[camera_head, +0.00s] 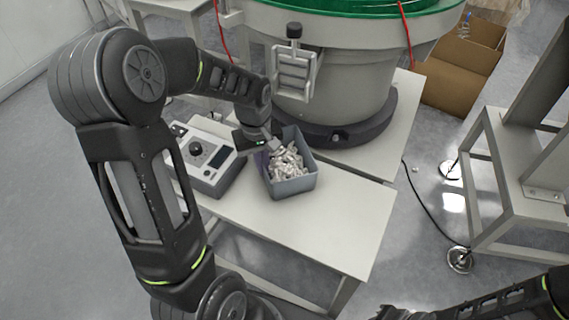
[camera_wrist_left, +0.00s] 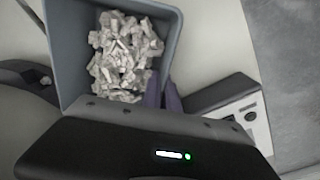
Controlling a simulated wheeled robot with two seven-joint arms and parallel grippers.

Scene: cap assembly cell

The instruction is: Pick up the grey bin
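The grey bin (camera_head: 301,185) is an open blue-grey box on the light table, filled with pale, irregular small parts (camera_head: 286,162). It fills the upper left of the left wrist view (camera_wrist_left: 70,45). My left gripper (camera_head: 263,157) is at the bin's left rim in the head view. In the left wrist view its purple fingers (camera_wrist_left: 163,94) stand close together, one on each side of the bin wall, and appear shut on it. The bin stands upright and seems to rest on the table. My right arm enters at the bottom right; its fingers are out of the picture.
A control box (camera_head: 212,168) with a knob and display stands just left of the bin. A large round feeder (camera_head: 335,85) with a green top is behind it. The table (camera_head: 335,225) is clear in front and to the right. Cardboard boxes (camera_head: 455,90) lie at the back right.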

